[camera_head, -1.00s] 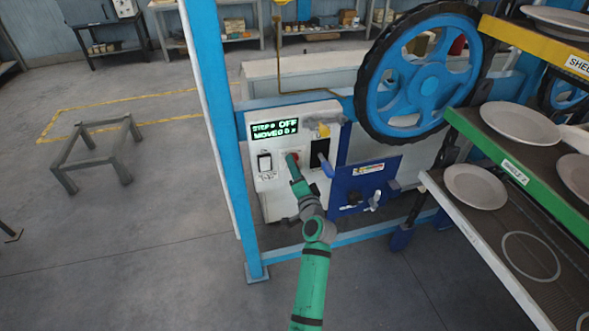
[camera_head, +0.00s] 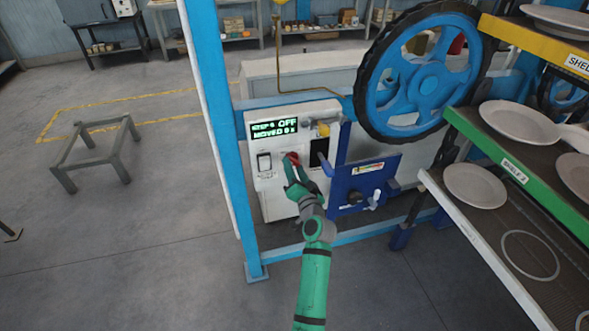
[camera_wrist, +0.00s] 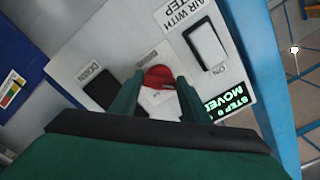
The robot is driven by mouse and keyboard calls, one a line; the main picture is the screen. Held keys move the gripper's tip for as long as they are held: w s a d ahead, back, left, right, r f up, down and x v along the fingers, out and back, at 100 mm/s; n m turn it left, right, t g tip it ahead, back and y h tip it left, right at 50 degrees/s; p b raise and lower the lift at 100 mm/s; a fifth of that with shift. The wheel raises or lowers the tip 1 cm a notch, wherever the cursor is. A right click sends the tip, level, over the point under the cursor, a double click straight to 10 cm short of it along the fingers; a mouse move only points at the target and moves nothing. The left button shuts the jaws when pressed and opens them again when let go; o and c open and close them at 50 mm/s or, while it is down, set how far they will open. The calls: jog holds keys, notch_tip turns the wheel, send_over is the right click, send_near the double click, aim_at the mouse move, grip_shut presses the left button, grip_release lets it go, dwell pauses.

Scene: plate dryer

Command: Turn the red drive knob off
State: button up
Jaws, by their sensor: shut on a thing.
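The red drive knob (camera_head: 292,158) is on the white control panel (camera_head: 270,182), below the green-lit display (camera_head: 274,128). My gripper (camera_head: 291,169) reaches up to it from below. In the wrist view, the red knob (camera_wrist: 158,77) with a pale part in front sits between the two green fingers of my gripper (camera_wrist: 158,92), which are shut on it. The display's lower line starts with "MOVED". Its upper line ends in "OFF" in the head view and is partly blurred. The fingers hide part of the knob, so I cannot tell its exact setting.
A white rocker switch (camera_head: 264,162) is left of the knob, and a dark switch (camera_head: 318,152) is right. A blue panel with a handle (camera_head: 360,186) stands close on the right. A blue post (camera_head: 222,130) is left. Plate shelves (camera_head: 510,160) rise at the right.

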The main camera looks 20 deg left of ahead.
jog(key=shift+f, duration=0.1)
jog(key=o, duration=1)
jog(key=shift+o, duration=0.2)
jog(key=shift+s, duration=0.1)
jog(key=v, duration=1)
jog(key=shift+s+d, duration=0.3)
